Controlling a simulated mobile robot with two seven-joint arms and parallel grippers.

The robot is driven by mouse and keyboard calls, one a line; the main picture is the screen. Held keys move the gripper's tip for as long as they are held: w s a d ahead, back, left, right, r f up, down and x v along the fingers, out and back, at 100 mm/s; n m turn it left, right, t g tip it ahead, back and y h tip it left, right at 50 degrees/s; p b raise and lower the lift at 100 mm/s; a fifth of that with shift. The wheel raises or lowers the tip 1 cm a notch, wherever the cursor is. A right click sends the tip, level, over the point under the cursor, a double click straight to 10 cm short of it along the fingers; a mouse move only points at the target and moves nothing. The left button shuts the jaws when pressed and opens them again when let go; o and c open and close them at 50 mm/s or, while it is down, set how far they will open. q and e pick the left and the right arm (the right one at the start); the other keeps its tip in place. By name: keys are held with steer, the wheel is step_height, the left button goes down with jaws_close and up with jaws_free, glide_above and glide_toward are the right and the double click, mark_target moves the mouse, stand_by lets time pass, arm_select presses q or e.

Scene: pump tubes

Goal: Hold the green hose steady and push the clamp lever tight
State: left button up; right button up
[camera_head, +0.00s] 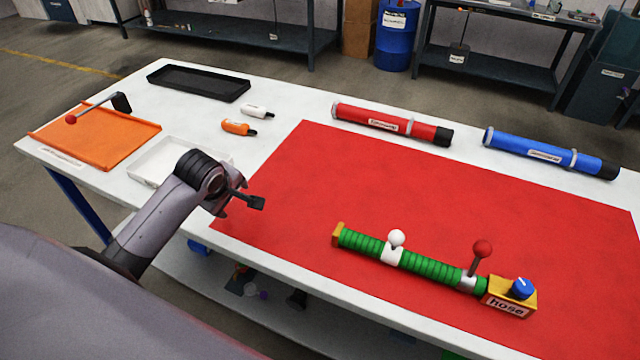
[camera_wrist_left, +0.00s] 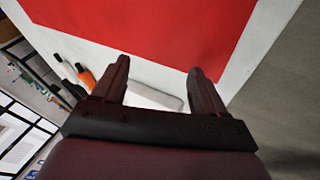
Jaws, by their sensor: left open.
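The green hose (camera_head: 365,243) lies on the red mat near the front edge of the table. Its right end meets a yellow block (camera_head: 524,294) marked "hose" with a blue knob. A clamp lever with a red ball (camera_head: 482,249) stands up near that block. A white-ball lever on a white collar (camera_head: 393,255) sits nearer the left end. My left gripper (camera_head: 250,203) is open and empty above the mat's left edge, well left of the hose. It shows in the left wrist view (camera_wrist_left: 157,82) with its fingers apart. My right gripper is not in view.
A red tube (camera_head: 370,120) and a blue tube (camera_head: 530,147) lie along the far edge. An orange tray (camera_head: 130,140), a white tray (camera_head: 160,150), a black tray (camera_head: 200,83) and two small bottles occupy the left side. The mat between is mostly clear.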

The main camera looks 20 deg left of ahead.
mark_target(340, 229)
arm_select(q)
steer(key=w+d+h, duration=0.1)
steer(key=d, duration=0.2)
steer(key=w+d+r+n+g+h, duration=0.1)
steer(key=d, duration=0.2)
steer(key=w+d+r+g+h, duration=0.1)
steer(key=d+h, duration=0.1)
steer(key=d, duration=0.1)
steer(key=shift+d+n, duration=0.3)
steer(key=d+r+g+h, duration=0.35)
steer(key=d+r, duration=0.35)
steer(key=d, duration=0.3)
steer(key=x, duration=1.2)
steer(key=shift+w+d+f, duration=0.1)
steer(key=shift+f, duration=0.1)
jaws_close()
